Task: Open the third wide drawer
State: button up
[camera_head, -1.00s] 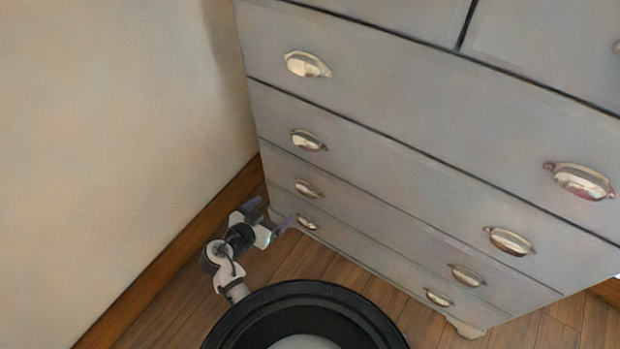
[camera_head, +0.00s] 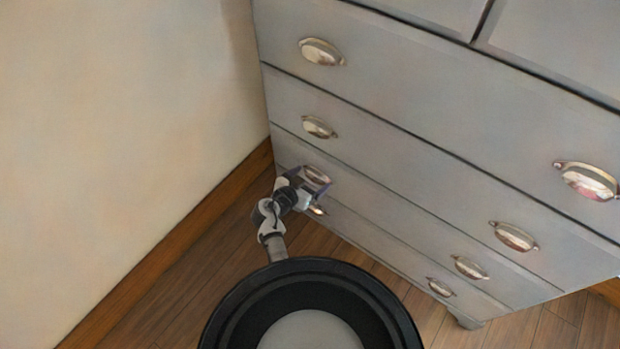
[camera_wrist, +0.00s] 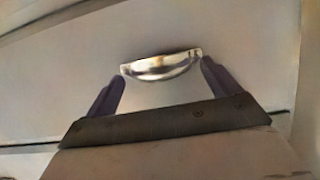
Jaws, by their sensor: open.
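The grey chest has wide drawers stacked below a split top row. The third wide drawer (camera_head: 400,219) looks closed, its front in line with the others. Its left cup handle (camera_head: 317,174) is silvery and partly hidden by my gripper; its right handle (camera_head: 470,267) is clear. My gripper (camera_head: 312,183) is open at the left handle. In the wrist view a cup handle (camera_wrist: 160,66) lies between the tips of my open gripper (camera_wrist: 163,72), one finger by each end. I cannot tell whether the fingers touch it.
The first wide drawer (camera_head: 430,110) and second wide drawer (camera_head: 400,165) are above, with the bottom drawer's right handle (camera_head: 440,287) below. A beige wall (camera_head: 130,130) with a wooden skirting board (camera_head: 200,225) stands close on the left. Wooden floor (camera_head: 190,300) is bare in front.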

jog(key=shift+w+d, duration=0.1)
jog(key=shift+c, duration=0.3)
jog(key=c, duration=1.1)
jog(key=shift+f, duration=0.1)
